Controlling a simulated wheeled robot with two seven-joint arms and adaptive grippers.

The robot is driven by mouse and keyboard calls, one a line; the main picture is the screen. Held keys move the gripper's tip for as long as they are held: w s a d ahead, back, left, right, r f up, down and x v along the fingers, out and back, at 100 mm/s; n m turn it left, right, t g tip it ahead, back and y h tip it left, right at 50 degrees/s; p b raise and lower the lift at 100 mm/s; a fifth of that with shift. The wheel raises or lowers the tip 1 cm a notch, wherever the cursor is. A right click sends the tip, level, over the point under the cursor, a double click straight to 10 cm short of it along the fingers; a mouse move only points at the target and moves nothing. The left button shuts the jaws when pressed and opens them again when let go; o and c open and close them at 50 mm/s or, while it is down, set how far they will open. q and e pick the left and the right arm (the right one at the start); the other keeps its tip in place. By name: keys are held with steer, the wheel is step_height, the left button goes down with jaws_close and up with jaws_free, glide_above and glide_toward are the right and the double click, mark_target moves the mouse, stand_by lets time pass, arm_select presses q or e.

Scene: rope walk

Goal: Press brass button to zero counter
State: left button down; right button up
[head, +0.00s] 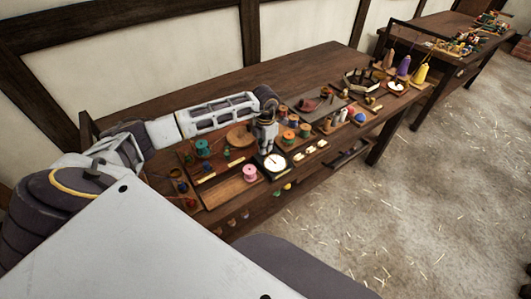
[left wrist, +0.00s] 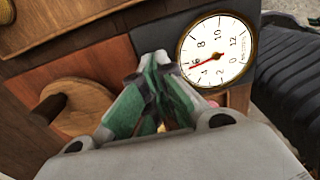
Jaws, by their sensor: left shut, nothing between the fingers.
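The counter is a round white dial with a dark rim (head: 275,162), standing near the table's front edge. My left gripper (head: 263,151) is just behind and left of the dial. In the left wrist view its green-padded fingertips (left wrist: 154,58) meet, empty, over a dark panel beside the dial. I cannot make out the brass button; a small yellowish patch shows between the finger links, too hidden to name.
A pink spool (head: 249,173) stands left of the dial, and a round wooden disc (head: 240,136) lies behind it. Several spools, trays and yarn cones (head: 420,75) crowd the table's front half. The back of the tabletop (head: 300,70) is clear.

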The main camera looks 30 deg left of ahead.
arm_select(q)
steer(key=shift+r, duration=0.1)
steer(key=shift+r+p, duration=2)
steer(key=shift+r, duration=1.35)
